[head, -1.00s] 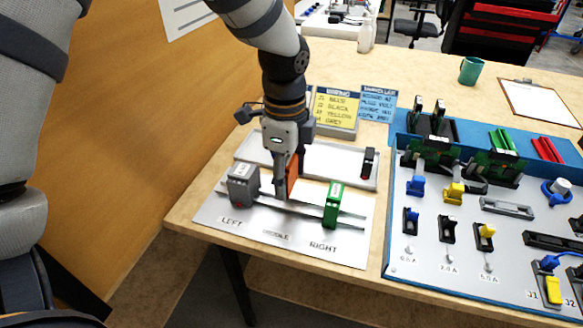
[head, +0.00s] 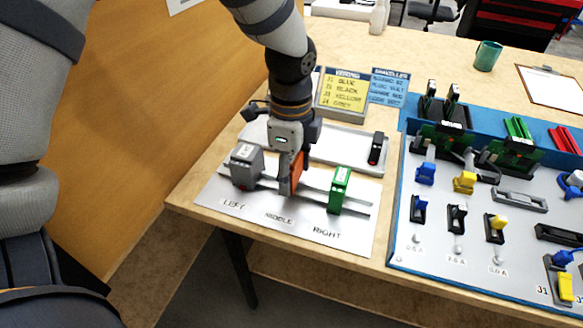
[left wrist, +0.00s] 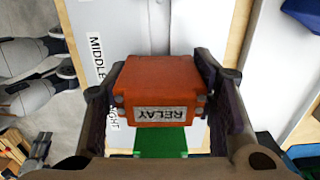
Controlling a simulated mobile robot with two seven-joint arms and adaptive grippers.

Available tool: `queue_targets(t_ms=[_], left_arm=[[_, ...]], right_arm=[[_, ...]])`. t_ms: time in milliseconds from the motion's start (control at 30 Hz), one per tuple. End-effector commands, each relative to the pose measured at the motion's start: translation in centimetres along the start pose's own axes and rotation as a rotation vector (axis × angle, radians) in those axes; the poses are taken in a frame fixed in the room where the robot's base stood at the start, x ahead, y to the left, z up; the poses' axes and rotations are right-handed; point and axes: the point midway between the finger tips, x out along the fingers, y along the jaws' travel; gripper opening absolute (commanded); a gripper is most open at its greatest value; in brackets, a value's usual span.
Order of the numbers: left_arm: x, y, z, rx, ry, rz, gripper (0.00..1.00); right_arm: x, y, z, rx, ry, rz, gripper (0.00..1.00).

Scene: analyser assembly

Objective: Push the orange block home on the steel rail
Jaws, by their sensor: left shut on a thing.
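The orange block (head: 297,173), marked RELAY in the left wrist view (left wrist: 165,88), is held upright between the fingers of my left gripper (head: 289,176). My left gripper is shut on it, with a finger on each side in the left wrist view (left wrist: 163,95). The block is at the steel rail (head: 316,194), above the MIDDLE label, between a grey block (head: 246,166) and a green block (head: 339,190). Its lower edge meets the rail in the picture; I cannot tell whether it is fully seated. My right gripper is out of view.
The rail sits on a pale labelled plate (head: 238,208) near the table's front edge. Behind it is a grey tray (head: 340,148) with a black part (head: 376,148). A blue-edged panel (head: 402,225) with several connectors stands to the right. Signs stand behind the tray.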

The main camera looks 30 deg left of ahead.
Motion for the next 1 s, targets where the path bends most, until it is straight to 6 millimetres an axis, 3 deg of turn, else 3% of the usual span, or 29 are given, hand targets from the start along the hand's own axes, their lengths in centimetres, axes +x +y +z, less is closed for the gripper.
queue_targets(t_ms=[400, 1000], left_arm=[[1.3, 0.0, 0.0, 0.0, 0.0, 0.001, 0.22], [1.4, 0.0, 0.0, 0.0, 0.0, 0.0, 0.22]], right_arm=[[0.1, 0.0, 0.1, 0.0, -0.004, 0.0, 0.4], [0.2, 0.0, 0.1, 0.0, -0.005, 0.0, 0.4]])
